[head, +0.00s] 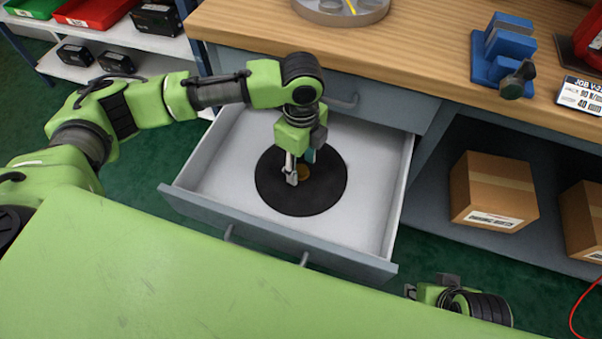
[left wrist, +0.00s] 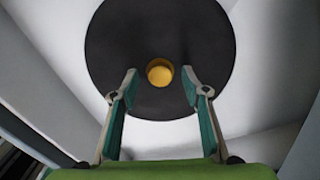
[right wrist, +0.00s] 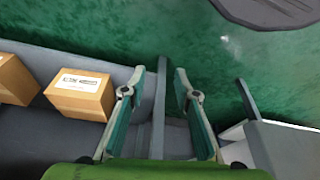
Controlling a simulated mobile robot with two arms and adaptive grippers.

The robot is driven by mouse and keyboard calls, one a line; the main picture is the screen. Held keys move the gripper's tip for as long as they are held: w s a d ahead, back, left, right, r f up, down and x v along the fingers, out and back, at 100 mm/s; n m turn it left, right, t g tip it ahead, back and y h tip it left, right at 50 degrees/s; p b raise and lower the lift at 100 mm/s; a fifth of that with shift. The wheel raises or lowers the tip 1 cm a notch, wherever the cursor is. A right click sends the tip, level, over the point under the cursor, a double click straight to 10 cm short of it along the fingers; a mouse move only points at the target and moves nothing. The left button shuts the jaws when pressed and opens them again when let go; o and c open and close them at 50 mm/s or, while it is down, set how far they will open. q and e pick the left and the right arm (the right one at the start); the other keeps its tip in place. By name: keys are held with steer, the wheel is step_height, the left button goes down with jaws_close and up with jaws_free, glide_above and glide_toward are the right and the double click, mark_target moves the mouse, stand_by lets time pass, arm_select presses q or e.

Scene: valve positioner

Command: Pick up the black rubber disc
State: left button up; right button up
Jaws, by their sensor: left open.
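The black rubber disc (head: 325,190) lies flat in the open drawer (head: 225,175). A small yellow round piece (head: 303,173) is at its middle. My left gripper (head: 301,175) points down over the disc's middle. In the left wrist view, the disc (left wrist: 160,35) fills the upper middle, and the left gripper's fingers (left wrist: 160,82) are apart, one on each side of the yellow piece (left wrist: 160,72). Whether they touch the disc is unclear. My right gripper (right wrist: 160,82) has its fingers apart with nothing held, away from the disc; its fingertips are hidden in the head view.
The wooden workbench (head: 400,40) above the drawer bears a round grey fixture (head: 340,8) and a blue vise-like block (head: 503,50). Cardboard boxes (head: 495,190) stand on the lower shelf at the right. A shelf with bins (head: 90,12) is at the left. The drawer walls surround the left gripper.

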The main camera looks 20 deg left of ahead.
arm_select(q)
steer(key=shift+f, duration=0.4)
jaws_close()
steer(key=shift+r, duration=0.1)
